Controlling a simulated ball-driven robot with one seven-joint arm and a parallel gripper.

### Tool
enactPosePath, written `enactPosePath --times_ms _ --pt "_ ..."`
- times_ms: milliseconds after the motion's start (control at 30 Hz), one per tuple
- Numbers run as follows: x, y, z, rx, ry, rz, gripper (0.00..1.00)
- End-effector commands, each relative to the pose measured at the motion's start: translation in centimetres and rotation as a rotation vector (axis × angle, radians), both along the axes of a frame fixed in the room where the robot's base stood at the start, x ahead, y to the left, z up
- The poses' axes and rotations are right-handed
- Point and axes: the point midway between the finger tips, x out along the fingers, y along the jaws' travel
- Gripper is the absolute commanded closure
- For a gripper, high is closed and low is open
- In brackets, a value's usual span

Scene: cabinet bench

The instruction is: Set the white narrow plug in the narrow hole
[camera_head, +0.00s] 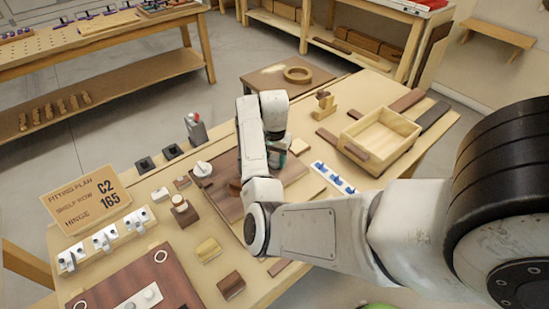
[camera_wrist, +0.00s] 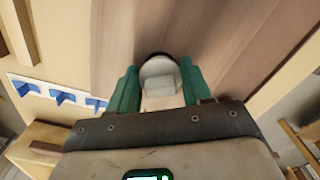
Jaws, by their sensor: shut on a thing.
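My gripper (camera_wrist: 160,88) has its green fingers on either side of a white, round-ended plug (camera_wrist: 159,74). A dark rim shows around the plug's far end, and I cannot tell whether that is a hole's edge or shadow. A brown wooden board (camera_wrist: 118,40) lies beyond it. In the head view my gripper (camera_head: 279,150) is low over the right part of the brown board (camera_head: 222,198), and my arm hides the plug and the spot under it. A white knob-like piece (camera_head: 203,168) sits at the board's left edge.
A light wooden drawer box (camera_head: 380,140) stands right of the gripper. A white strip with blue hooks (camera_head: 333,178) lies nearer, also in the wrist view (camera_wrist: 60,97). A lettered card (camera_head: 88,200), hinge pieces (camera_head: 104,238) and small blocks crowd the bench's left.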

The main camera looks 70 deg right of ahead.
Motion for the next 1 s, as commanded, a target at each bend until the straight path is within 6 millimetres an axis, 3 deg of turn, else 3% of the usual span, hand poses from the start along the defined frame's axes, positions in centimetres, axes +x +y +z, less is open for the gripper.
enactPosePath --times_ms 700,733,1000 --pt "-0.01 -0.01 -0.82 0.0 0.0 0.0 0.68" --pt "0.0 -0.01 -0.82 0.0 0.0 0.0 0.5" --pt "0.0 0.0 -0.8 0.0 0.0 0.0 0.24"
